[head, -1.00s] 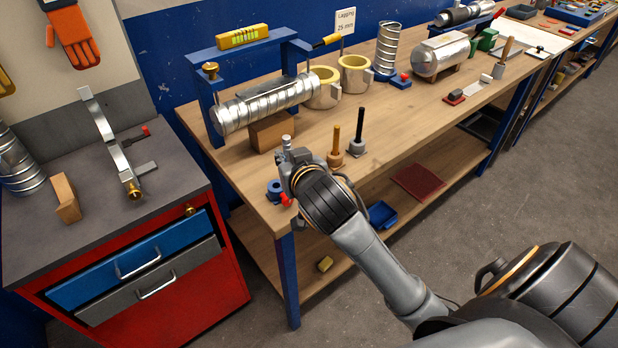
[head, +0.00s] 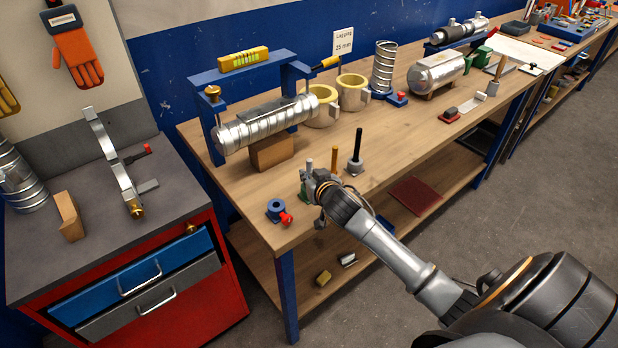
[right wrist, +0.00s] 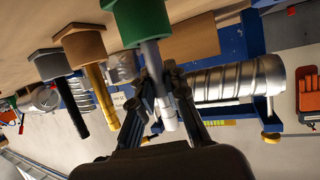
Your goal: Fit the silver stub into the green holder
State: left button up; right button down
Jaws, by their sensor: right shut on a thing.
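My right gripper (head: 312,180) is at the front edge of the workbench, and it also shows in the right wrist view (right wrist: 163,103). Its fingers are shut on the silver stub (right wrist: 151,58), whose pale end (right wrist: 168,122) sticks out beyond them. The stub's top (head: 309,164) shows upright in the head view. The green holder (head: 303,190) is partly hidden by the gripper in the head view. In the wrist view the stub's other end meets the green holder (right wrist: 143,22) and seems to be in its opening. How deep it sits cannot be seen. My left gripper is not in view.
A gold stub (head: 335,152) and a black stub (head: 358,145) stand in holders close to the right. A blue clamp with a red knob (head: 286,218) is at left. A spiral duct (head: 262,124) lies behind under a blue frame.

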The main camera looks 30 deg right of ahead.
jog(key=shift+f, duration=0.8)
jog(key=shift+a, duration=0.1)
jog(key=shift+f, duration=0.25)
jog(key=c, duration=1.4)
grip_release()
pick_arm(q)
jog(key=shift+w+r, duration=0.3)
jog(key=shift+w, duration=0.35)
pick_arm(e)
jog(key=shift+o, duration=0.2)
jog(key=shift+r, duration=0.1)
